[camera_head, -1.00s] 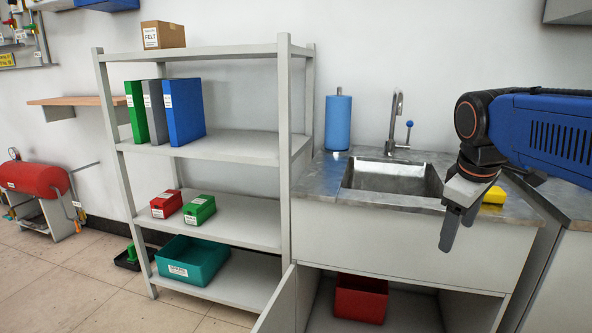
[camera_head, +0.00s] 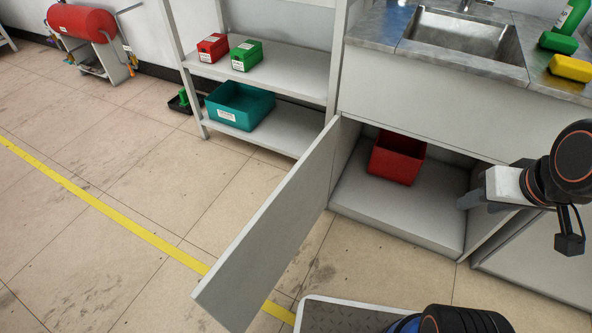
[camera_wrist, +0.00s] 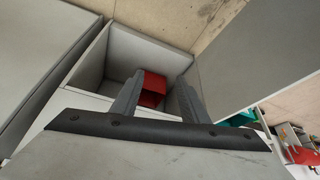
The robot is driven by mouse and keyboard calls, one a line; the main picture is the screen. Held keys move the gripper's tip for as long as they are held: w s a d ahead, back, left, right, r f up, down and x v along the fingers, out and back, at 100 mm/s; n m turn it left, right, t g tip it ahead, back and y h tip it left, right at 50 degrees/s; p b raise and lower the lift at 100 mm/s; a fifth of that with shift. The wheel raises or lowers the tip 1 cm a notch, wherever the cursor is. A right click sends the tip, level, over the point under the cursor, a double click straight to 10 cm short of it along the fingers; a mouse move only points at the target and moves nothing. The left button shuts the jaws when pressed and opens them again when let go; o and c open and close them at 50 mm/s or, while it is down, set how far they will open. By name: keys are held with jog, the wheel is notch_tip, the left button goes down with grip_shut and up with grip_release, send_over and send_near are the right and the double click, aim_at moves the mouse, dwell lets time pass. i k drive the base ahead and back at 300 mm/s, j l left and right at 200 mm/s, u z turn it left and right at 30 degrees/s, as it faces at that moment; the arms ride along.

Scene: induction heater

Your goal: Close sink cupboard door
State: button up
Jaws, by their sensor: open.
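The sink cupboard door (camera_head: 272,232) is a grey panel in the head view. It is hinged at the left side of the cupboard and stands wide open, swung out over the floor. The door also shows at the right of the wrist view (camera_wrist: 262,55). The sink cupboard (camera_head: 400,210) under the sink is open, with a red bin (camera_head: 397,157) inside. My gripper (camera_head: 464,203) is in front of the cupboard's right side, apart from the door. In the wrist view my gripper (camera_wrist: 158,92) has its two fingers spread, with nothing held, pointing toward the cupboard opening.
A shelf rack (camera_head: 262,125) with a teal bin (camera_head: 242,106) stands left of the cupboard. The floor (camera_head: 120,150) left of the door is clear.

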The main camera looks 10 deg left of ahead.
aim_at(237, 286)
jog(key=j+z, duration=0.15)
jog(key=z, duration=0.25)
jog(key=j+z, duration=0.15)
jog(key=z, duration=0.25)
jog(key=k+j+z, duration=0.1)
jog(key=z, duration=0.25)
jog(key=k+j+z, duration=0.15)
jog(key=z, duration=0.25)
jog(key=k+j+z, duration=0.2)
jog(key=z, duration=0.15)
jog(key=k+j+z, duration=0.25)
jog(key=z, duration=0.15)
jog(key=k+j+z, duration=0.25)
jog(key=k+z, duration=0.2)
jog(key=k, duration=0.25)
jog(key=k+z, duration=0.4)
jog(key=k, duration=0.35)
jog(key=k+j+u, duration=0.25)
jog(key=k, duration=0.3)
jog(key=k+j+u, duration=0.25)
jog(key=k, duration=0.3)
jog(key=k+j+u, duration=0.4)
jog(key=j+u, duration=0.35)
jog(key=j, duration=0.65)
